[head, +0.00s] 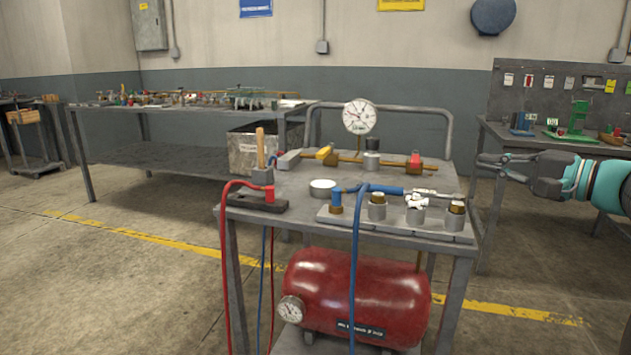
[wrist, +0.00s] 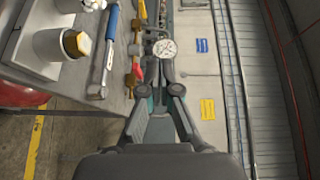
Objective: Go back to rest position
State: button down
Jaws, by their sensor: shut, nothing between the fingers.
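My gripper (head: 490,167) is at the right of the head view, level with the cart's top and beyond its right edge. Its fingers point left and are shut with nothing between them. My gripper also shows in the wrist view (wrist: 162,88), with its two dark fingertips in the middle. The grey cart (head: 290,212) stands in front of me. On it are a pressure gauge (head: 360,117), a blue-handled tool (head: 375,189), a row of metal fittings on a plate (head: 342,217) and a wooden-handled hammer-like tool (head: 260,150). My gripper touches none of these.
A red tank (head: 350,298) sits on the cart's lower level. Red (head: 224,260) and blue (head: 353,270) hoses hang down its front. A long workbench (head: 150,152) stands at the back left, another bench (head: 540,135) at the right. The floor at the left is clear.

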jog(key=s+a+f+n+g+h, duration=0.35)
jog(key=s+a+f+g, duration=0.4)
jog(key=a+f, duration=0.65)
jog(key=s+a+f+n+h, duration=0.1)
jog(key=s+f+n+h, duration=0.5)
jog(key=s+f, duration=0.7)
jog(key=s+h, duration=0.2)
jog(key=s, duration=0.1)
jog(key=shift+s+a+b, duration=0.15)
jog(key=shift+s+b, duration=0.05)
jog(key=shift+b, duration=0.15)
jog(key=shift+f+n, duration=0.1)
jog(key=shift+n, duration=0.15)
